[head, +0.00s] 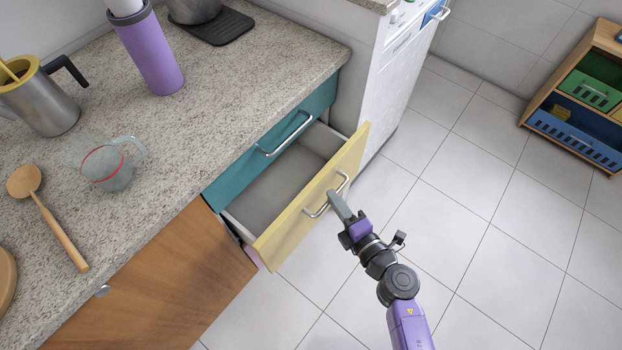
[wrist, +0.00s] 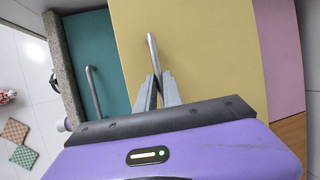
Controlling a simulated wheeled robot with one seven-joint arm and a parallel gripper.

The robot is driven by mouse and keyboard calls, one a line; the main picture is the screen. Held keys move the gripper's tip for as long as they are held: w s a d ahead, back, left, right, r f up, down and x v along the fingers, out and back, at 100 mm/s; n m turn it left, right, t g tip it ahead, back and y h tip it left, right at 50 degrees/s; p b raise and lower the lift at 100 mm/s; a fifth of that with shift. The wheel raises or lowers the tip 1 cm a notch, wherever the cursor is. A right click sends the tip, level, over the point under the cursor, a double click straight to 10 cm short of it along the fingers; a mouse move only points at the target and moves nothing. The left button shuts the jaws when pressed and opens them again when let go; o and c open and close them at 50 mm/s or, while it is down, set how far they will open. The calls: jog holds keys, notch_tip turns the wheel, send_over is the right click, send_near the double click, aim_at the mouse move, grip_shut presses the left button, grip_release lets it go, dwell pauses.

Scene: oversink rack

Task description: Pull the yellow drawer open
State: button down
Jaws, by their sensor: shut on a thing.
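The yellow drawer (head: 307,205) stands pulled out from the counter in the head view, its grey inside showing and empty where visible. Its front also fills the middle of the wrist view (wrist: 210,60). A silver bar handle (head: 343,182) is on the front; it shows in the wrist view (wrist: 152,48) too. My gripper (head: 336,198) is at the handle, its fingers closed around one end of it. The fingertips (wrist: 157,85) in the wrist view meet at the handle. The gripped part of the handle is partly hidden by the fingers.
A teal drawer (head: 234,172) above is shut. A pink front (wrist: 283,55) lies below the yellow one. The granite counter (head: 225,100) holds a purple bottle (head: 150,52), a metal pitcher (head: 42,104), and a glass cup (head: 108,165). The tiled floor (head: 480,230) is clear around my arm.

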jog(key=s+d+p, duration=0.1)
jog(key=s+d, duration=1.1)
jog(key=d, duration=0.3)
jog(key=shift+d+p, duration=0.25)
jog(key=shift+p, duration=0.15)
jog(key=shift+s, duration=0.1)
jog(key=c, duration=1.5)
grip_release()
jog(key=v, duration=0.7)
jog(key=shift+s+d, duration=0.15)
jog(key=shift+s, duration=0.2)
